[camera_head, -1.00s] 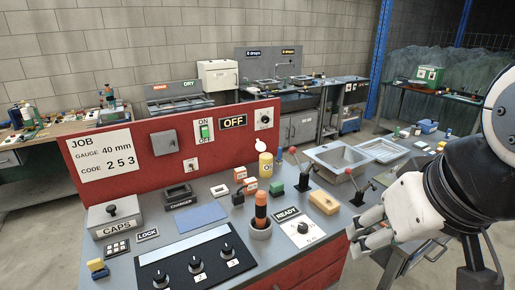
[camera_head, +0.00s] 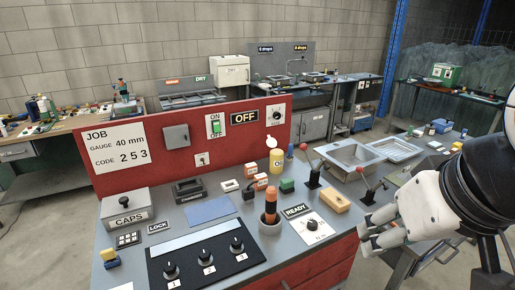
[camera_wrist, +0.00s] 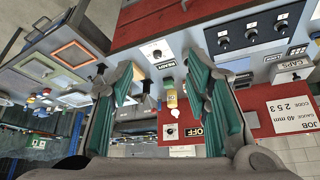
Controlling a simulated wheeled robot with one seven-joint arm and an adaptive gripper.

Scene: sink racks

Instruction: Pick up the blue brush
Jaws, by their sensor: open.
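I cannot make out a blue brush with certainty in either view. My gripper (camera_head: 368,232) is at the right of the head view, beside the right end of the red-fronted console. In the wrist view my gripper (camera_wrist: 160,62) shows two teal-padded fingers spread wide, with nothing between them. A sink basin (camera_head: 355,157) with a pale tray (camera_head: 393,149) beside it lies beyond the console. A small blue object (camera_head: 441,126) sits on the right bench, too small to identify.
The console (camera_head: 120,262) holds knobs, levers, an orange-black cylinder (camera_head: 270,207), a yellow bottle (camera_head: 276,160) and a yellow block (camera_head: 335,201). A red panel (camera_head: 185,162) rises behind it. Rinse and dry racks (camera_head: 195,92) stand at the back wall. Some grey floor is open.

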